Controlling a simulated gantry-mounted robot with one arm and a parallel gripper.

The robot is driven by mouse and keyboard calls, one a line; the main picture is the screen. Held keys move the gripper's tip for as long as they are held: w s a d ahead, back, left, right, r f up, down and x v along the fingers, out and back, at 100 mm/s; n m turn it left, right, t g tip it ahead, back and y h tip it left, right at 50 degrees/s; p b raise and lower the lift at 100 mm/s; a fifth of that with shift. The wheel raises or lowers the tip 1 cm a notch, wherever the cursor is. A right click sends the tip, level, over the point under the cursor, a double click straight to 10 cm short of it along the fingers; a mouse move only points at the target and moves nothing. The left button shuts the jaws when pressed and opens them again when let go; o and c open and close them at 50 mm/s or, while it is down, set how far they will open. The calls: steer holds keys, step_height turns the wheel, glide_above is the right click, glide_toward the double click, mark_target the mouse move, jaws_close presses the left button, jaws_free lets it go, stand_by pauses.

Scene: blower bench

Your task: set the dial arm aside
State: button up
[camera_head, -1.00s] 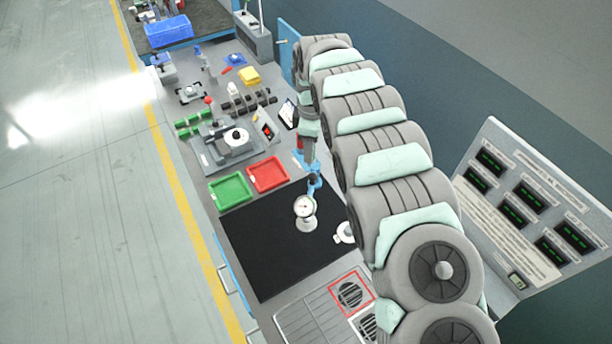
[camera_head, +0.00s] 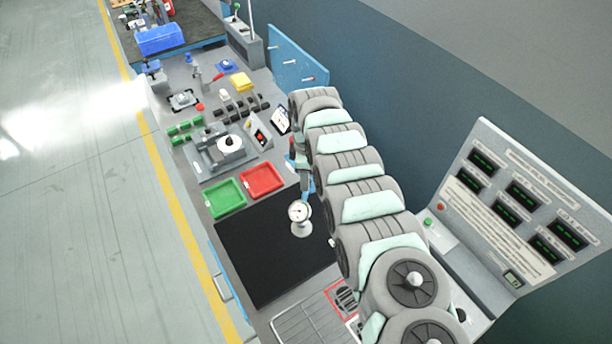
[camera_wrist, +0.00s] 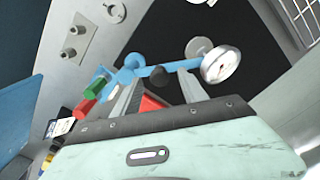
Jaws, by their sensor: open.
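The dial arm is a blue jointed arm with a black knob and a round white-faced dial. In the wrist view the blue arm (camera_wrist: 182,66) crosses ahead of my gripper (camera_wrist: 158,84), and its dial (camera_wrist: 221,65) is to the right of the fingers. My gripper is open, with one finger on each side of the black knob (camera_wrist: 158,76); I cannot tell whether they touch the arm. In the head view the dial (camera_head: 298,211) shows over the black mat, while my own arm links hide most of the blue arm and my fingertips.
The black mat (camera_head: 262,252) has clear room left of the dial. Red (camera_head: 262,180) and green (camera_head: 226,198) trays lie beyond it. A grey fixture (camera_head: 212,150) stands farther back. A sloped display panel (camera_head: 510,205) stands at the right.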

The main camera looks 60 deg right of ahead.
steer(key=shift+f, duration=0.1)
jaws_close()
stand_by(0.6)
stand_by(0.9)
